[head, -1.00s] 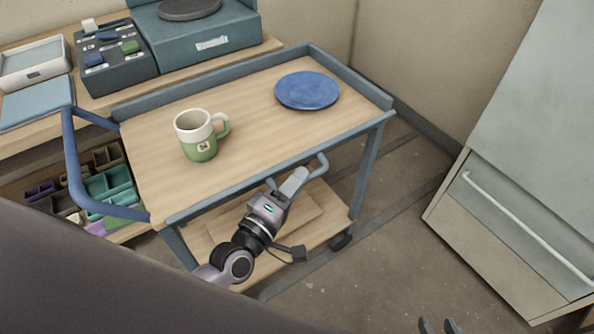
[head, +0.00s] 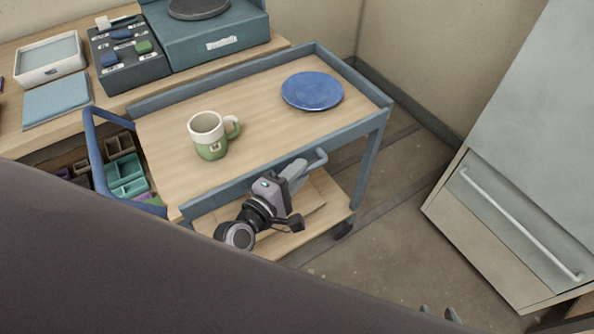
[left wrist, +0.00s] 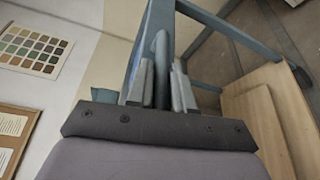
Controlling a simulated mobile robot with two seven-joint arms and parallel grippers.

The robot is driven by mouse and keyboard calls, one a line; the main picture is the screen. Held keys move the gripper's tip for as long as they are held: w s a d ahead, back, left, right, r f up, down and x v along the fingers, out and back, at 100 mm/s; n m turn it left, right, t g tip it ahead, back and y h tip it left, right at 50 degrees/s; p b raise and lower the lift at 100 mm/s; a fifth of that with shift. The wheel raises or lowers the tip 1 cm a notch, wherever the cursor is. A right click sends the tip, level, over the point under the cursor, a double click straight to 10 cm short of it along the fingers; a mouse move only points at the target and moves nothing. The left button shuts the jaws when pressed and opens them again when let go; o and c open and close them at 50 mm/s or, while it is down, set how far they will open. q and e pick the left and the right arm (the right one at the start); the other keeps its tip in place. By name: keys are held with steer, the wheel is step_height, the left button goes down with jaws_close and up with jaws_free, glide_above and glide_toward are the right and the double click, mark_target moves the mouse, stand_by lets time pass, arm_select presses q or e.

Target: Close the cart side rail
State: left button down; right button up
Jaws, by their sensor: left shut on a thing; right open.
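The cart (head: 262,112) has a wooden top and blue-grey edges. Its side rail (head: 235,188) runs along the near long side, with a bar handle (head: 321,157) standing out from it. My left gripper (head: 298,170) is shut on this handle, just outside the near edge. The left wrist view shows the handle bar (left wrist: 161,62) between the two fingers (left wrist: 162,88). The gripper hides part of the handle, and the rail's exact tilt is hard to tell. My right gripper (head: 440,313) is open and empty at the bottom edge, away from the cart.
A green and white mug (head: 208,142) and a blue plate (head: 312,91) stand on the cart top. A blue push handle (head: 95,155) is at its left end. A workbench (head: 60,132) stands behind left, a cabinet (head: 505,230) right. Floor between cart and cabinet is clear.

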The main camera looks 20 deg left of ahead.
arm_select(q)
steer(key=shift+r, duration=0.1)
steer(key=c, duration=1.1)
jaws_free()
steer(key=v, duration=0.7)
steer(key=s+a+f+m+g+y+p, duration=0.1)
steer(key=s+f+m+g, duration=0.2)
steer(key=m, duration=0.6)
steer(key=s+a+f+m+g+y+p, duration=0.1)
steer(key=s+a+f+m+g, duration=0.1)
steer(key=s+m, duration=0.5)
step_height(320, 180, down, 2)
steer(key=m+g, duration=0.1)
steer(key=m, duration=0.2)
steer(key=shift+a+f, duration=0.15)
steer(key=shift+f, duration=0.1)
